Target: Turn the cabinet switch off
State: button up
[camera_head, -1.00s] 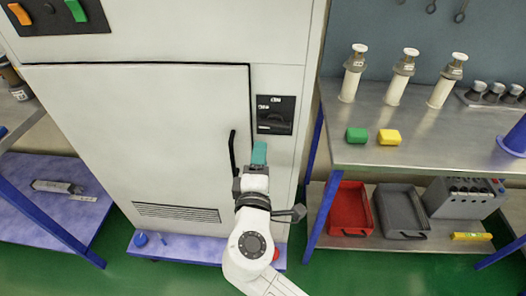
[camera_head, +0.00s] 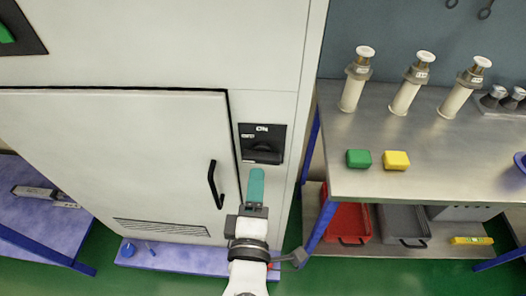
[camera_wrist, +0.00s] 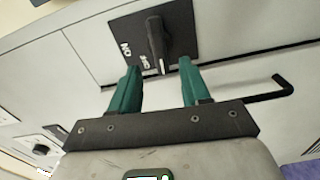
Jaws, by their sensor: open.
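The cabinet switch (camera_head: 263,150) is a dark knob on a black panel on the white cabinet (camera_head: 120,150), right of its door. ON is printed above the knob, with a smaller label at left. In the wrist view the knob (camera_wrist: 157,42) has a white mark at its lower end, on the smaller label's side. My gripper (camera_head: 257,173) is just below the panel in the head view. Its two teal fingers (camera_wrist: 158,76) are open and empty, with the knob showing ahead of and between them. I see no contact with the knob.
The black door handle (camera_head: 215,185) is left of my gripper. A metal workbench (camera_head: 430,180) stands close at right, with a green block (camera_head: 358,158), a yellow block (camera_head: 396,160) and pale cylinders. A red tray (camera_head: 345,225) sits on its lower shelf.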

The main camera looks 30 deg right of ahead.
aim_at(258, 163)
jog(key=p+x, duration=0.1)
jog(key=x, duration=0.6)
jog(key=shift+w, duration=0.15)
jog(key=c, duration=0.7)
jog(key=shift+o, duration=0.2)
jog(key=shift+d+n, duration=0.1)
jog(key=shift+n, duration=0.4)
jog(key=o, duration=0.7)
jog(key=shift+c, duration=0.2)
